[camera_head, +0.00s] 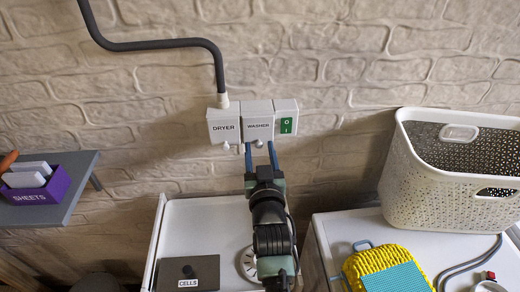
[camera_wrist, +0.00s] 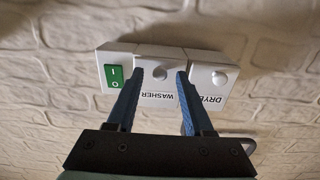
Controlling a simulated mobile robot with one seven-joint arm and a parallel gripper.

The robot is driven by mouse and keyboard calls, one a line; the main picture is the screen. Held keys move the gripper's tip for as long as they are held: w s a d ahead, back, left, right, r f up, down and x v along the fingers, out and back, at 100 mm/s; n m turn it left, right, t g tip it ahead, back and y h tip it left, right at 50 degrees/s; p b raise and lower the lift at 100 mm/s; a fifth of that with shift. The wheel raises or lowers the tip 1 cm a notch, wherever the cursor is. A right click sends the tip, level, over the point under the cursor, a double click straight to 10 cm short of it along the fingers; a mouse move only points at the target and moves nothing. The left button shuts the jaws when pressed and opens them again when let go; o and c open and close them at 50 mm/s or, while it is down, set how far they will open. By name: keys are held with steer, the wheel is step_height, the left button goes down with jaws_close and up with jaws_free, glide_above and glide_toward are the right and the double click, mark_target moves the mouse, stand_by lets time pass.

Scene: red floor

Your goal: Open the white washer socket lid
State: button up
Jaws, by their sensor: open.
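The white washer socket lid (camera_head: 258,123) is the middle piece of the socket row on the brick wall, marked WASHER, and it looks closed. In the wrist view the washer lid (camera_wrist: 158,88) appears upside down, with a small round knob (camera_wrist: 159,74) on it. My gripper (camera_head: 260,158) is just below the lid in the head view, with its two blue fingers apart. In the wrist view my gripper (camera_wrist: 160,75) has one fingertip on each side of the knob. Nothing is between the fingers but the knob; I cannot tell whether they touch it.
The dryer socket lid (camera_head: 223,126) with a grey cable adjoins on the left, and a green switch (camera_head: 286,125) on the right. A white basket (camera_head: 420,185) stands at right, near a yellow container (camera_head: 385,268). A shelf (camera_head: 62,212) with a purple box (camera_head: 36,188) is at left.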

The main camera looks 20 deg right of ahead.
jaws_close()
stand_by(1.4)
